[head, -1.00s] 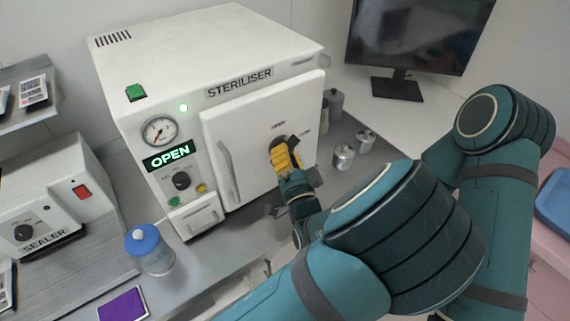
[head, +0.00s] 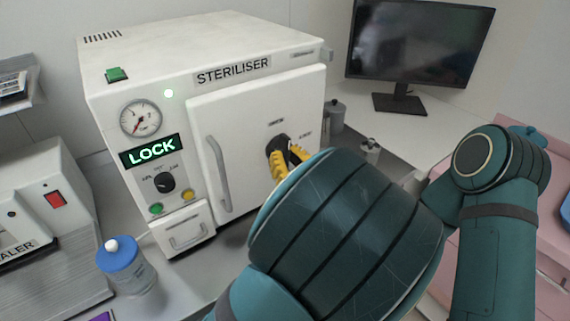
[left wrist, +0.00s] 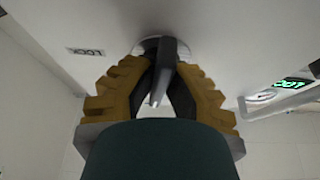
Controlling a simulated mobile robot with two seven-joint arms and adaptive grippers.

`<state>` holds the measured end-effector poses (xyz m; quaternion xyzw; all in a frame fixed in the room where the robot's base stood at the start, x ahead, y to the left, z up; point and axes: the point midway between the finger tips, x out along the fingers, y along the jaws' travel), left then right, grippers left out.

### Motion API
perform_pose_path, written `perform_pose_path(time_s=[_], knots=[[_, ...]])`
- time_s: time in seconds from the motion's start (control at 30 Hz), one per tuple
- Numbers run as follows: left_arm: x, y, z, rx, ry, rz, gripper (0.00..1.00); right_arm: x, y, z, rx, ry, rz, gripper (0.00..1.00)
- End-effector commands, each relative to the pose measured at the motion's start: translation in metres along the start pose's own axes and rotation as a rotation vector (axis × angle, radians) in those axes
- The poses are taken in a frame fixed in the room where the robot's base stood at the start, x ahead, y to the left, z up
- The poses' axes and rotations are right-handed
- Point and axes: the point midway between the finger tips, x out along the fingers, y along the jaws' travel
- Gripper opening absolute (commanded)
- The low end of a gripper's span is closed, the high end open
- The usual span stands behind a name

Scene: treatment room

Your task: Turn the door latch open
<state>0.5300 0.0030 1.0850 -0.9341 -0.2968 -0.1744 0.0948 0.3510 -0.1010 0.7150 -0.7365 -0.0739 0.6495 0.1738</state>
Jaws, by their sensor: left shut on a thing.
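The steriliser (head: 250,35) is a white box with a closed front door (head: 235,115). The dark door latch (head: 274,145) sits on the right part of the door, partly hidden by my gripper and arm. My left gripper (head: 286,152), with yellow fingers, is shut on the latch. In the left wrist view the dark latch bar (left wrist: 168,62) stands between the fingers of the left gripper (left wrist: 165,78), near a LOCK label (left wrist: 86,51). The steriliser's green display (head: 152,150) reads LOCK. My right gripper is not in view.
A vertical door handle (head: 218,172) is left of the latch. A blue-lidded jar (head: 125,265) stands at the front left of the counter. Metal canisters (head: 336,117) stand right of the steriliser, and a monitor (head: 418,45) is behind. My arm covers much of the front right.

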Motion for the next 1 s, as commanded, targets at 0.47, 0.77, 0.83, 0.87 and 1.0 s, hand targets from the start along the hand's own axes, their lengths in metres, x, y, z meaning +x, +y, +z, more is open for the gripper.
perform_pose_path(time_s=[0.47,0.77,0.83,0.87,1.0], knots=[[0.0020,0.0001,-0.0017,-0.085,0.004,-0.037,0.00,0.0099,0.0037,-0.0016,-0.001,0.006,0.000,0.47],[0.0022,0.0002,-0.0020,-0.086,0.004,-0.037,0.18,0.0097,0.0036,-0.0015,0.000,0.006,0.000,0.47],[0.0021,0.0002,-0.0019,-0.085,0.003,-0.037,0.42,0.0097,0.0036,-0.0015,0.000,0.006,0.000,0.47],[0.0020,0.0002,-0.0017,-0.085,0.003,-0.037,0.42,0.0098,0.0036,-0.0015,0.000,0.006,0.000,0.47],[0.0013,0.0004,-0.0011,-0.084,0.002,-0.036,0.42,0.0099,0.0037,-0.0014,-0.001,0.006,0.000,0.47]])
